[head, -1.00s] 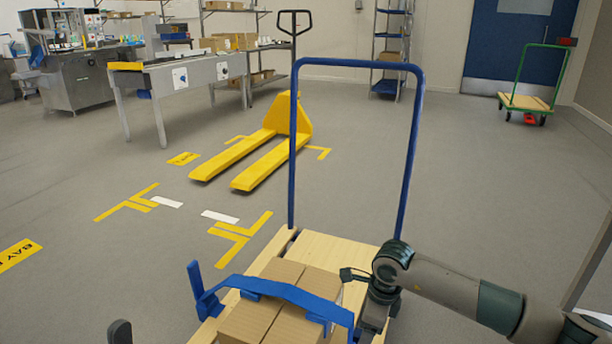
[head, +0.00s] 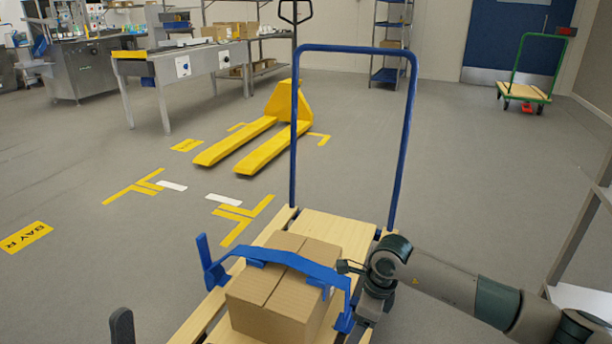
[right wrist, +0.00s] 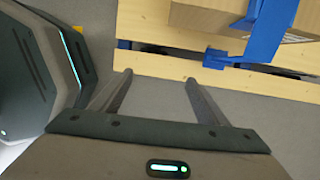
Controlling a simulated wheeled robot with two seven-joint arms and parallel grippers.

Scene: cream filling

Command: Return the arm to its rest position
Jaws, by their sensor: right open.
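My right arm (head: 440,282) comes in from the right in the head view, bent, with its wrist end low beside the right edge of the wooden cart. In the right wrist view my right gripper (right wrist: 159,77) is open, with nothing between its two fingers. The fingers point toward the cart's wooden edge (right wrist: 190,78), apart from the box in the picture. In the head view the fingertips cannot be made out. My left gripper cannot be made out.
A cardboard box (head: 262,312) sits on the cart, with a blue curved bar (head: 285,258) across it. The cart's blue handle (head: 294,130) stands upright behind. A yellow pallet jack (head: 262,150) stands on the floor beyond.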

